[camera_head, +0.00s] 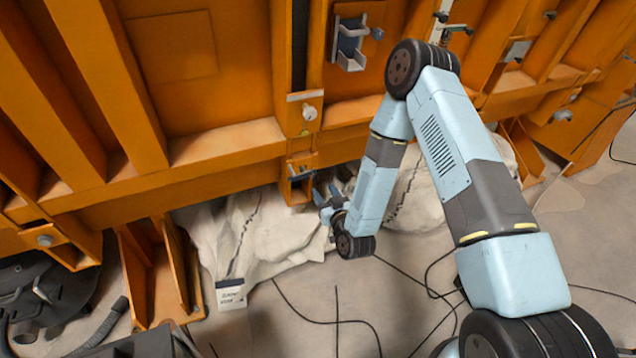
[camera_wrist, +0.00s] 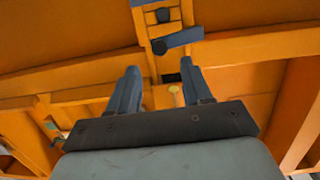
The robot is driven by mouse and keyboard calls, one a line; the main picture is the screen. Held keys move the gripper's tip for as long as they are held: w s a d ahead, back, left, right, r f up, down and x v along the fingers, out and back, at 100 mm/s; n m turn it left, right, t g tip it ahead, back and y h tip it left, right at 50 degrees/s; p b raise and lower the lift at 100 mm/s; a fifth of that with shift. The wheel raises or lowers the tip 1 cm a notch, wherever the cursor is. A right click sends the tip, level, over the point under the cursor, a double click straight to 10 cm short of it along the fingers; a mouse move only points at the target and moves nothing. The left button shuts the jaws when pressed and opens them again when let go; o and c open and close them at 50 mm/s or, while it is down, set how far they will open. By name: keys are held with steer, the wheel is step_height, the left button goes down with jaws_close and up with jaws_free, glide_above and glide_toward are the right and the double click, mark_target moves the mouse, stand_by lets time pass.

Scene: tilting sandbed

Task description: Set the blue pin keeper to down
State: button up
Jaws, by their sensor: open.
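The blue pin keeper looks like a short blue-grey bar (camera_wrist: 178,40) on a narrow orange upright in the wrist view. It lies nearly level there, its right end a little higher. In the head view a small blue-grey bar (camera_head: 302,172) sits on the orange bracket under the beam and appears to be the same part. My gripper (camera_head: 326,198) is just right of and below that bracket. In the wrist view my gripper (camera_wrist: 160,70) is open, with its two blue fingers apart and nothing between them. The keeper is ahead of the fingertips, slightly right of centre; I see no contact.
The orange frame (camera_head: 180,160) spans the scene above my gripper. White crumpled sheeting (camera_head: 262,235), a small labelled box (camera_head: 231,293) and dark cables (camera_head: 335,320) lie on the floor below.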

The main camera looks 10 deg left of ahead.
mark_target(316, 179)
steer(key=shift+x, duration=3.15)
steer(key=shift+c, duration=0.2)
jaws_close()
